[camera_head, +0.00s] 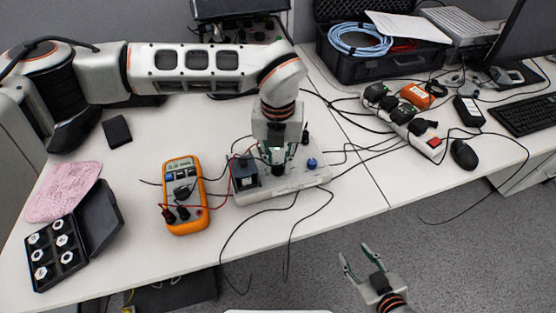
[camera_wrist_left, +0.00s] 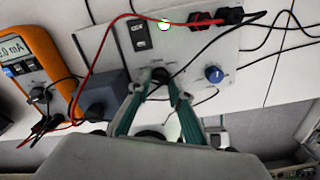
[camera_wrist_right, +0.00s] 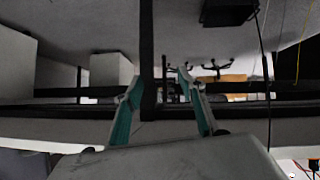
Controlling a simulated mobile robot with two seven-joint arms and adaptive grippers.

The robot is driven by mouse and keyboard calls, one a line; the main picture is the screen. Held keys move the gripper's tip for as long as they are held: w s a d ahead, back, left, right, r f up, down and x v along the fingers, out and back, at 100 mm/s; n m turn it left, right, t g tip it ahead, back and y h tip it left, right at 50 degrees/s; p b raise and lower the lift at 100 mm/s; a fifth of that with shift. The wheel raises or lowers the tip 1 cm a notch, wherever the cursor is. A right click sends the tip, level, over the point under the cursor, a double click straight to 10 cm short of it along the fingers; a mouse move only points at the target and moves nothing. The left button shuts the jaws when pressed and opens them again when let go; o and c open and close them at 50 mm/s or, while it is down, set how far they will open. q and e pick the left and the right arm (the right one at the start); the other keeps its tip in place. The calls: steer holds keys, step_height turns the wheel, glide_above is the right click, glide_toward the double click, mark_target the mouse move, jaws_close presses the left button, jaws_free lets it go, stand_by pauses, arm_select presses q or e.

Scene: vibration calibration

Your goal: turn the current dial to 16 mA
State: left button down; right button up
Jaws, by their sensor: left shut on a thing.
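The control box (camera_head: 300,179) lies on the table, with a black dial (camera_wrist_left: 159,75) and a blue knob (camera_head: 311,163) on top. My left gripper (camera_head: 277,165) points down at the box, its fingers closed around the black dial; in the left wrist view the fingertips (camera_wrist_left: 160,78) sit on either side of it. The blue knob is apart, to the right of the fingers (camera_wrist_left: 213,74). An orange multimeter (camera_head: 184,195) lies left of the box; its display (camera_wrist_left: 13,48) is cut off and ends in ".0 mA". My right gripper (camera_head: 355,252) is open and empty, beyond the table's front edge.
A black case of hex nuts (camera_head: 70,256) and a pink cloth (camera_head: 63,191) lie at left. A power strip (camera_head: 402,120) and a mouse (camera_head: 463,154) are at right.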

arm_select(q)
steer(key=m+p, duration=0.1)
steer(key=m, duration=0.4)
steer(key=shift+r+m+p, duration=0.1)
steer(key=shift+m+p, duration=0.2)
steer(key=m, duration=0.5)
steer(key=shift+p, duration=0.35)
steer(key=m, duration=0.5)
steer(key=shift+m, duration=0.4)
steer(key=m, duration=0.5)
steer(key=shift+m, duration=0.3)
steer(key=c, duration=1.8)
jaws_free()
